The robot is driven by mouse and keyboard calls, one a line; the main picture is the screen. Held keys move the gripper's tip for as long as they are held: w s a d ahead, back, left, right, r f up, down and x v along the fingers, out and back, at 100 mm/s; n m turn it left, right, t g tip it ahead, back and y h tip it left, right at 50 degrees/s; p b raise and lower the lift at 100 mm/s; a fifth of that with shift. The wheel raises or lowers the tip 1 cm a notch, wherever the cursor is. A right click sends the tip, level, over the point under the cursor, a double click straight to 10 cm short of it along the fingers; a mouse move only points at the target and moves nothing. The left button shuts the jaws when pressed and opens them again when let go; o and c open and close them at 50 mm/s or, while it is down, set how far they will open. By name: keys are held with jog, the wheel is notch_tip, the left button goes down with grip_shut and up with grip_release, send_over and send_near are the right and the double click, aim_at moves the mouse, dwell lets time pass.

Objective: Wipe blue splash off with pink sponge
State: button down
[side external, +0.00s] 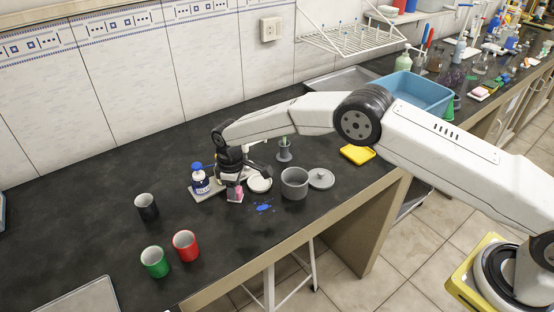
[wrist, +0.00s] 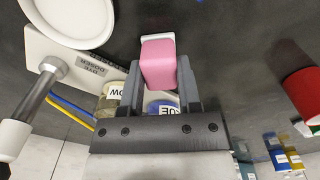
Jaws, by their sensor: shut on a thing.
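The pink sponge (side external: 238,193) is held upright between the fingers of my gripper (side external: 233,180), over the dark bench. In the wrist view my gripper (wrist: 163,95) is shut on the pink sponge (wrist: 159,62), which has a white end. The blue splash (side external: 264,208) lies on the bench to the right of the sponge and a little nearer the front edge. It is not in the wrist view. From these views I cannot tell whether the sponge touches the bench.
A blue-capped bottle (side external: 199,178) stands on a tray left of my gripper. A white dish (side external: 259,184) and a grey pot (side external: 294,183) stand close to the splash. Black (side external: 147,207), green (side external: 155,262) and red (side external: 186,246) cups are at the left. The bench in front of the splash is clear.

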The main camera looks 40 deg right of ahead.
aim_at(238, 192)
jog(key=shift+r, duration=0.15)
jog(key=shift+r, duration=2.35)
jog(key=shift+s, duration=0.1)
jog(key=s+r+n, duration=0.1)
jog(key=n, duration=0.1)
jog(key=shift+s+n, duration=0.3)
jog(key=shift+s, duration=0.05)
jog(key=s+n, duration=0.1)
jog(key=n, duration=0.1)
jog(key=s+r+n, duration=0.1)
jog(key=s+n, duration=0.1)
jog(key=s+r+n, duration=0.1)
jog(key=s+n, duration=0.1)
jog(key=shift+s+d, duration=0.2)
jog(key=shift+d, duration=0.2)
jog(key=shift+f, duration=0.1)
